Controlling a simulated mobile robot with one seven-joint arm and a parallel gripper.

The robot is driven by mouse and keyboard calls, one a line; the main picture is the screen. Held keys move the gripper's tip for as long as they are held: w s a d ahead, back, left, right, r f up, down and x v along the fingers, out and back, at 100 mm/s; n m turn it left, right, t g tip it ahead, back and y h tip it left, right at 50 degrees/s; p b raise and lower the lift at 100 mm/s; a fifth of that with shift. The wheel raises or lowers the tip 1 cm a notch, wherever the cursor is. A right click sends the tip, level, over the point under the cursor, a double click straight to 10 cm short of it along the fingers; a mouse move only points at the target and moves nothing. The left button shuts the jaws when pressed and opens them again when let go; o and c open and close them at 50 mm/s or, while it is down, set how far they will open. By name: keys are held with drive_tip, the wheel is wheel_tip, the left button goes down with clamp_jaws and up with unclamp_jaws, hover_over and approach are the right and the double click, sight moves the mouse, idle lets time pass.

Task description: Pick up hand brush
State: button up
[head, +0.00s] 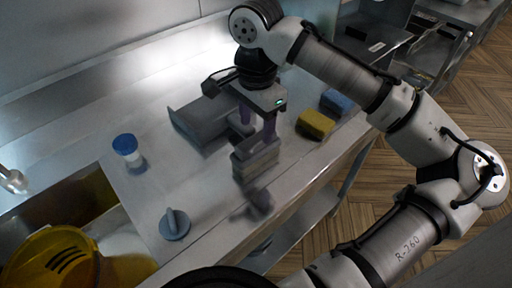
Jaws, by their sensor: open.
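A grey block-like object (255,163), which looks like the hand brush, stands on the steel counter (150,190) near its front edge. A darker blurred shape (258,203) lies just in front of it; I cannot tell whether it is a part of it or a shadow. My gripper (255,143) points down directly over the block. Its two purplish fingers are apart, their tips at the block's upper part. I cannot tell whether they touch it. Nothing is visibly lifted.
A grey flat object (198,122) lies left of my gripper. A yellow sponge (315,124) and a blue sponge (338,102) lie to the right. A blue-capped white container (127,150) and a grey knobbed object (174,224) stand left. A yellow bucket (55,262) sits in the sink.

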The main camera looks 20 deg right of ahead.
sight(256, 138)
drive_tip(key=shift+f+p, duration=0.7)
drive_tip(key=shift+f, duration=2.3)
drive_tip(key=c, duration=0.8)
drive_tip(key=shift+r, duration=0.1)
wheel_tip(256, 138, up, 20)
drive_tip(key=shift+f+b, duration=0.1)
drive_tip(key=shift+b, duration=0.65)
drive_tip(key=o, duration=0.5)
drive_tip(key=c, duration=0.3)
